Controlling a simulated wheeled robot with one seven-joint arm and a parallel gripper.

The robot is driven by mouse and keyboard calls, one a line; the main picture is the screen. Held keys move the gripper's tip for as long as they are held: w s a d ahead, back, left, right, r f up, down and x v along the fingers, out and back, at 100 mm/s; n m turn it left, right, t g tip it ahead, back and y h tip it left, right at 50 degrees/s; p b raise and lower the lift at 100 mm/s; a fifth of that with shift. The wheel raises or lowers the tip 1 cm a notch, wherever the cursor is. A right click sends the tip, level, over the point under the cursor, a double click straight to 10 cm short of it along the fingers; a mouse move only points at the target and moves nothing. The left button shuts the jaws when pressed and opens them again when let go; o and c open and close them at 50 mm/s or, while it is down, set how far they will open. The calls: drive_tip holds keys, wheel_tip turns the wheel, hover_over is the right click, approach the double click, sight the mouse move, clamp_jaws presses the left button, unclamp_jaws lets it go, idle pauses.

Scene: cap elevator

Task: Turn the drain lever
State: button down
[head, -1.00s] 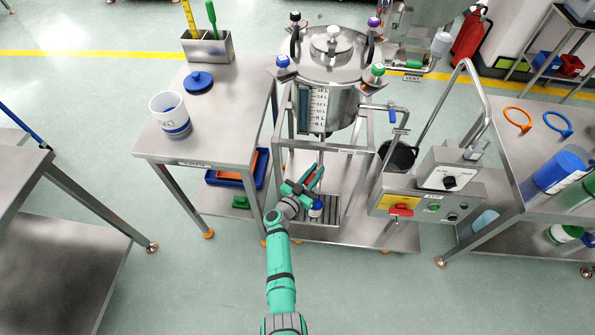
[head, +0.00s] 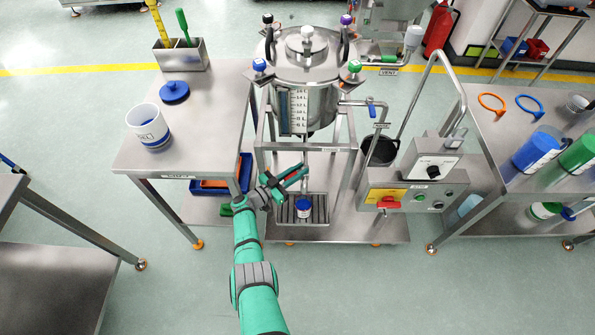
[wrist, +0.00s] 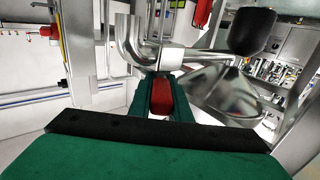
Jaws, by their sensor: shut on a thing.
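The drain lever is a red handle (wrist: 162,97) below the steel vessel (head: 308,72). In the wrist view it sits between the two green fingers of my gripper (wrist: 163,100), which are shut on it. A bent steel pipe (wrist: 180,58) runs just beyond the fingertips. In the head view my gripper (head: 290,181) reaches in from the left under the vessel, with a little red showing at the fingers. The drain valve itself is too small to make out there.
A control box (head: 411,190) with a red switch is to the right. A steel table (head: 192,125) stands left, close to my arm.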

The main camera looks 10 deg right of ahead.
drive_tip(key=shift+r+m+g, duration=0.1)
drive_tip(key=shift+m+g, duration=0.2)
drive_tip(key=shift+w, duration=0.2)
drive_tip(key=c, duration=2)
unclamp_jaws()
drive_tip(key=o, duration=0.4)
drive_tip(key=shift+d, duration=0.2)
drive_tip(key=shift+c, duration=0.2)
drive_tip(key=shift+a, duration=0.1)
drive_tip(key=shift+a, duration=0.1)
drive_tip(key=shift+a, duration=0.15)
drive_tip(key=v, duration=0.7)
drive_tip(key=shift+s, duration=0.1)
